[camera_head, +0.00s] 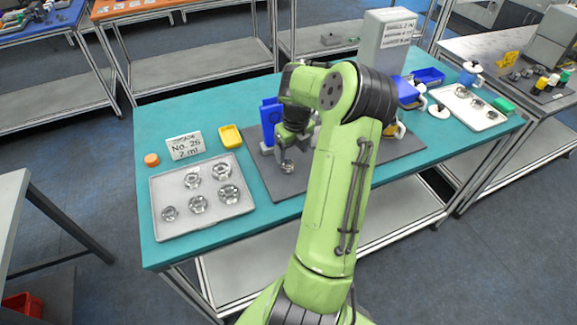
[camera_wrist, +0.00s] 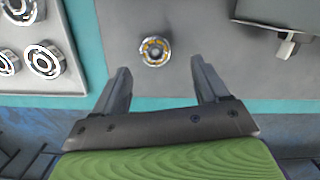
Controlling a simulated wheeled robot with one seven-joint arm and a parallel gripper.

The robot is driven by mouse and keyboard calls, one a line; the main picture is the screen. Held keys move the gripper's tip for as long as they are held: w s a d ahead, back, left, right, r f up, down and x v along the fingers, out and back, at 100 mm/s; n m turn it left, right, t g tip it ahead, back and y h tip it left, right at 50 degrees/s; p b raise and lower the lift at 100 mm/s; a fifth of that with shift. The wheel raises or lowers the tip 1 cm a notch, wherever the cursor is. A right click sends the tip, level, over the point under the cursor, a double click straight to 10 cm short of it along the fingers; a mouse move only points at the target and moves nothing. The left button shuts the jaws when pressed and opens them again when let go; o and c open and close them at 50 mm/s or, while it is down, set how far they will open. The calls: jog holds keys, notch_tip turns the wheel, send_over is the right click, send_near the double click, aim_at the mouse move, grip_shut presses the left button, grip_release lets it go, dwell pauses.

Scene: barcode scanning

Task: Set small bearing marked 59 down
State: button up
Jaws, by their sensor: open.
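The small bearing (camera_wrist: 155,50) lies on the dark grey mat (camera_wrist: 195,30) in the wrist view, a metal ring with a yellowish inner part. In the head view the bearing (camera_head: 287,167) shows just below my gripper (camera_head: 290,150). My gripper also shows in the wrist view (camera_wrist: 160,85), with its two fingers spread apart and nothing between them. The bearing sits beyond the fingertips in that view, apart from both. Its marking is too small to read.
A light tray (camera_head: 203,233) with several bearings stands left of the mat. A sign (camera_head: 186,147), a yellow bin (camera_head: 230,136) and an orange cap (camera_head: 152,160) are behind it. A white tray (camera_head: 470,107) with more parts stands at the right.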

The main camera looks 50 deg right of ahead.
aim_at(288, 164)
jog(key=f, duration=0.2)
jog(key=w+f, duration=0.1)
jog(key=f, duration=0.2)
jog(key=shift+a+r, duration=0.1)
jog(key=shift+r, duration=0.05)
